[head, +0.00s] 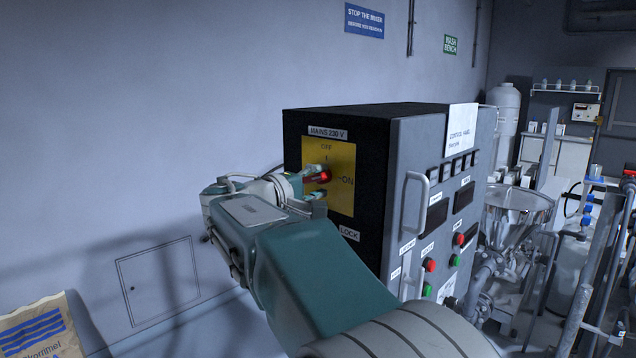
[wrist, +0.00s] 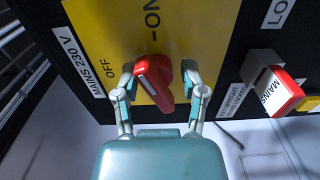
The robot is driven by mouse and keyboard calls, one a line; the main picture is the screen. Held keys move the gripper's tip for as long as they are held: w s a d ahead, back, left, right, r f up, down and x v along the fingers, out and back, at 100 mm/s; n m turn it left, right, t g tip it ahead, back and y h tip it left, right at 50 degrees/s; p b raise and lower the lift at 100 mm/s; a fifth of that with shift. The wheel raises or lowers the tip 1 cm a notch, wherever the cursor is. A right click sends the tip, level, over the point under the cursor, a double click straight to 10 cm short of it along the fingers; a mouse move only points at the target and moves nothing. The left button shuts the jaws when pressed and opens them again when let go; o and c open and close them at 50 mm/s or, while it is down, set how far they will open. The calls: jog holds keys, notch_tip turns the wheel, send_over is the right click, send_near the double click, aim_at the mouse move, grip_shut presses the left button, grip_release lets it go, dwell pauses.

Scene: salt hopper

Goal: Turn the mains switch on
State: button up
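The mains switch has a red handle with a white stripe (wrist: 154,80) on a yellow plate (wrist: 160,35), marked OFF and ON. In the wrist view its long side runs nearly toward ON, slightly tilted; I cannot tell its exact setting. In the head view the red handle (head: 323,176) is partly hidden by my gripper (head: 312,184). The plate has OFF at the top and ON at the right. In the wrist view my gripper (wrist: 160,72) has one finger on each side of the handle. The left finger is close to it or touching; a small gap shows at the right.
A red and white block labelled MAINS (wrist: 281,93) sticks out near the LOCK label, right of my gripper in the wrist view. The grey cabinet (head: 415,150) has a door handle (head: 414,203) and push buttons. A steel hopper (head: 518,203) stands to its right. A paper sack (head: 40,328) is low at left.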

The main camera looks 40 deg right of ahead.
jog(key=a, duration=1.2)
jog(key=shift+s, duration=0.45)
